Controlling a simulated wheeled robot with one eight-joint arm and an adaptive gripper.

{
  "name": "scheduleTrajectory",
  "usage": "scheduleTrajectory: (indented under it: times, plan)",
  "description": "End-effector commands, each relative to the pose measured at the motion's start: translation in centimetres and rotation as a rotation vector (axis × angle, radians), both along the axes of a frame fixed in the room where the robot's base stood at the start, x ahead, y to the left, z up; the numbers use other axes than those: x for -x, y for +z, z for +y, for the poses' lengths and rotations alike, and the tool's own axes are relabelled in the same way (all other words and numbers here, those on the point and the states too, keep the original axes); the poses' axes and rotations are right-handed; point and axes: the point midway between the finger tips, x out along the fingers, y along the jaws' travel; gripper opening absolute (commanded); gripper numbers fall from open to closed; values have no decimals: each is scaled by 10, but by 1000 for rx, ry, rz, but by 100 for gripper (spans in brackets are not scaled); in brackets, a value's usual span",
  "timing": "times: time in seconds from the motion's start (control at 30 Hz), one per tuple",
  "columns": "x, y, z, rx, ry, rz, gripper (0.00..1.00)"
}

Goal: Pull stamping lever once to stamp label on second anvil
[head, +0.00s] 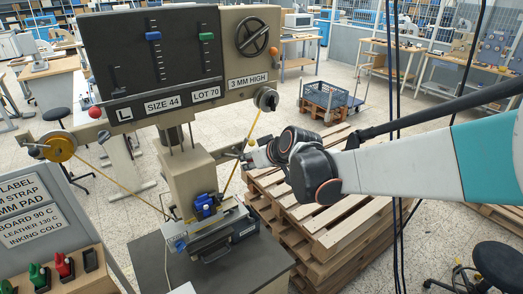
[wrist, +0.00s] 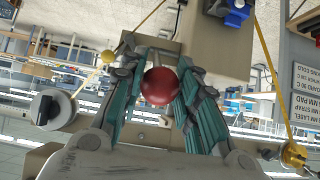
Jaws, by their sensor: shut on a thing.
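The stamping machine has a dark control panel (head: 150,60) with sliders and labels, above a beige press column (head: 185,175). My gripper (head: 240,157) is at the right side of the column. In the wrist view, my gripper's fingers (wrist: 162,85) are closed around a round red knob (wrist: 161,86). The fingers hide that knob in the head view, and I cannot trace its lever. Below the press head are a blue part (head: 205,205) and a metal fixture (head: 210,240). I cannot tell the anvils or a label apart there.
Yellow cords run from a yellow pulley (head: 58,148) at left and a round grey knob (head: 265,98) at right. Wooden pallets (head: 330,215) stand right of the machine. A sign board (head: 25,205) and a rack of coloured handles (head: 55,270) are at lower left.

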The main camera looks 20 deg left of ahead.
Motion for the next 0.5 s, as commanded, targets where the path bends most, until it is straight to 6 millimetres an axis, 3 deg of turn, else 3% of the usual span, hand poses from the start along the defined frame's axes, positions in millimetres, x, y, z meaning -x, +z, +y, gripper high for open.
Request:
scheduleTrajectory:
  times: [0.3,0.5]
  plan:
    - [1,-1,-1,2,1,1,0]
    - [5,-16,-6,3,1,1,0]
